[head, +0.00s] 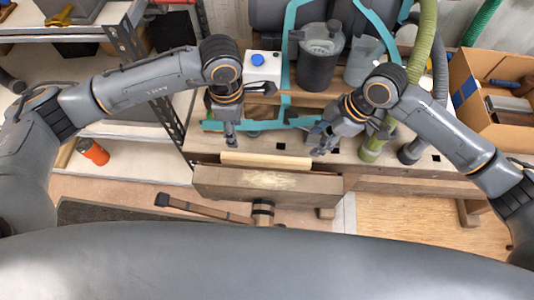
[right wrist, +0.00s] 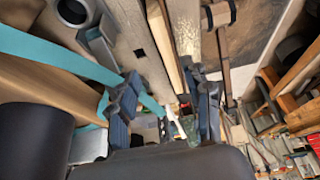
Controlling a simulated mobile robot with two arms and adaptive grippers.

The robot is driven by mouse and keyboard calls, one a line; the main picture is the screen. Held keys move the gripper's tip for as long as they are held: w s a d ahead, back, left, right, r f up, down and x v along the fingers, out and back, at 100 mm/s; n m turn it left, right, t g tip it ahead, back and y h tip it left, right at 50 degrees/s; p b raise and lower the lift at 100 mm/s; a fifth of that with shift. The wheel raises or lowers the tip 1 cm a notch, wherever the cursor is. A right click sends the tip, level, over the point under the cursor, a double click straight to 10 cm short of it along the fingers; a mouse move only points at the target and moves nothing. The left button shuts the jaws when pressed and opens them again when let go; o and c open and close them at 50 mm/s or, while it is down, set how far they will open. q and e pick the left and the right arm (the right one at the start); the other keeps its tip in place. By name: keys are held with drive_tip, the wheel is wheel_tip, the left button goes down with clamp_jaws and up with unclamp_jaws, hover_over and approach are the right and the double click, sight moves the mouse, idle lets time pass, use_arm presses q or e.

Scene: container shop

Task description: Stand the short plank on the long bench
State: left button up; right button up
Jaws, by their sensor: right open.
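The long bench (head: 400,172) runs across the middle of the head view, with dark square holes in its pale top. A short pale plank (head: 266,160) lies level along its front edge, between the bench and the thick wooden vise jaw (head: 268,186). The plank also shows in the right wrist view (right wrist: 166,45). My right gripper (head: 322,144) is open and empty, above the bench just right of the plank's right end. My left gripper (head: 230,135) is above the bench near the plank's left end; whether its fingers are apart is unclear.
Teal straps (head: 290,50), a dark canister (head: 318,60) and a white box with a blue cap (head: 262,68) crowd the bench's back. Green hoses (head: 428,45) and a cardboard box (head: 490,100) are at right. A shelf with an orange can (head: 92,151) is at left.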

sight(239, 156)
use_arm(q)
drive_tip(key=f, duration=1.3)
drive_tip(key=shift+s+f, duration=0.35)
use_arm(e)
drive_tip(key=x, duration=1.3)
drive_tip(key=shift+s+a+f, duration=0.1)
drive_tip(key=shift+s+f, duration=0.2)
drive_tip(key=shift+s, duration=0.05)
use_arm(q)
drive_tip(key=shift+c, duration=0.2)
use_arm(e)
drive_tip(key=shift+c, duration=0.2)
use_arm(q)
clamp_jaws()
use_arm(e)
clamp_jaws()
